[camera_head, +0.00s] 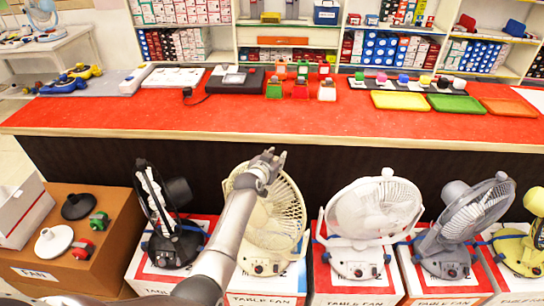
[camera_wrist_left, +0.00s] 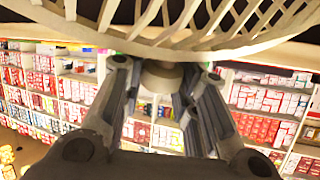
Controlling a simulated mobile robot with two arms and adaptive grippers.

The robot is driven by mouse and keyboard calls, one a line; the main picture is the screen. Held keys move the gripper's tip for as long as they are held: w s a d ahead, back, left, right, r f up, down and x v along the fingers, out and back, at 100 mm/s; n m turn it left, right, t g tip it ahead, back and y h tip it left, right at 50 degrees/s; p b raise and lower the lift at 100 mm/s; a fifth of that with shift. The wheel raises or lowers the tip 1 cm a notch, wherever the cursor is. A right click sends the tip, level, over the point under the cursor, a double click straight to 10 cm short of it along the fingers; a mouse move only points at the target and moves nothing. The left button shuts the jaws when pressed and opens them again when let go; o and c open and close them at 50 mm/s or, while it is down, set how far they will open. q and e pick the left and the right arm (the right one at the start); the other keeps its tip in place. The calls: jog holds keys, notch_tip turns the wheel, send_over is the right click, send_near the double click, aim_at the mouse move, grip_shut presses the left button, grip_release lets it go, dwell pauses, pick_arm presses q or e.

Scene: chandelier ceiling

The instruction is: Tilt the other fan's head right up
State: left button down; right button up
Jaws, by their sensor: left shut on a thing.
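A cream table fan (camera_head: 286,220) stands on a TABLE FAN box in front of the red counter, partly hidden behind my left arm. My left gripper (camera_head: 266,160) is at the top of its round cage. In the left wrist view the cage's slatted rim (camera_wrist_left: 200,38) spans the top, and the two fingers (camera_wrist_left: 162,85) are shut on a part of the fan's head below it. Other fans stand in the same row: a black one (camera_head: 165,215) on the left, a white one (camera_head: 370,210), a grey one (camera_head: 470,215) and a yellow one (camera_head: 522,245) on the right.
A brown box (camera_head: 75,230) with small parts stands at the left. Shelves of boxes line the back wall. The white fan stands close to the right of the cream one.

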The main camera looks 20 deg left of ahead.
pick_arm(q)
jog(key=shift+w+f, duration=0.25)
jog(key=shift+w, duration=0.2)
jog(key=shift+w+d+b, duration=0.2)
jog(key=shift+w+b, duration=0.05)
jog(key=shift+b, duration=0.15)
jog(key=shift+w+d+f+b, duration=0.25)
jog(key=shift+w+b, duration=0.1)
jog(key=shift+w, duration=0.15)
pick_arm(e)
jog(key=shift+a+f, duration=0.35)
jog(key=shift+f, duration=0.45)
pick_arm(q)
jog(key=c, duration=1.1)
grip_release()
jog(key=shift+w+f, duration=0.1)
